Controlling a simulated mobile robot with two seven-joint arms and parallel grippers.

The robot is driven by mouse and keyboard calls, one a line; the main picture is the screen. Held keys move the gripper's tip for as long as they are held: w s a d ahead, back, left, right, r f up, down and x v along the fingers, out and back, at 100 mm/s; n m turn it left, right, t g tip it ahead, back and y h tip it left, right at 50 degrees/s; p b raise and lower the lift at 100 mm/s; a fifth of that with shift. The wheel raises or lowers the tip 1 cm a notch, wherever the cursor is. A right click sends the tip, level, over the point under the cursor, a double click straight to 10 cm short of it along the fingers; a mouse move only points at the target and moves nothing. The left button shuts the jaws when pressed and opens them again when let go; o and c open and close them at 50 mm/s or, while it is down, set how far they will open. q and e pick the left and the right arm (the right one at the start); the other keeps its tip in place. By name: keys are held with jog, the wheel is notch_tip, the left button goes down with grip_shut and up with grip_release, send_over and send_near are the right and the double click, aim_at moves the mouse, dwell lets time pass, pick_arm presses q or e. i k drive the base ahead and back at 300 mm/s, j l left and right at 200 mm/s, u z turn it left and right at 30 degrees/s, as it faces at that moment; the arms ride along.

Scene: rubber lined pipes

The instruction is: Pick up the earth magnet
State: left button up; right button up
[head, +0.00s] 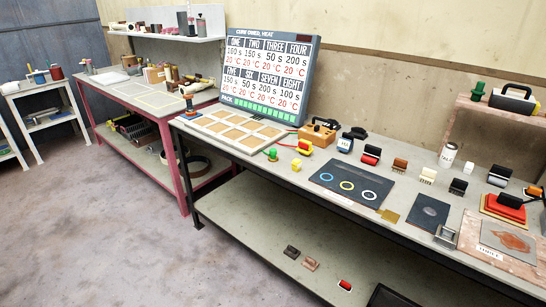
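No label in view names the earth magnet, and I cannot tell for sure which thing it is. A small yellow block (296,165) lies in front of these. Neither of my grippers shows in the head view.
A timing board (268,72) stands behind a tray of tan panels (230,131). A wooden box (317,135), a dark mat with rings (350,184) and several small blocks crowd the bench to the right. A lower shelf (268,222) is mostly clear. Open floor (110,230) lies in front.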

aim_at(272, 152)
jog(key=i+j+z, duration=0.1)
jog(key=z, duration=0.8)
jog(key=j+z, duration=0.3)
jog(key=j, duration=0.15)
jog(key=i+j+z, duration=0.1)
jog(key=j+z, duration=0.25)
jog(key=j, duration=0.15)
jog(key=j+z, duration=0.25)
jog(key=j, duration=0.65)
jog(key=k+j, duration=0.1)
jog(key=j, duration=0.85)
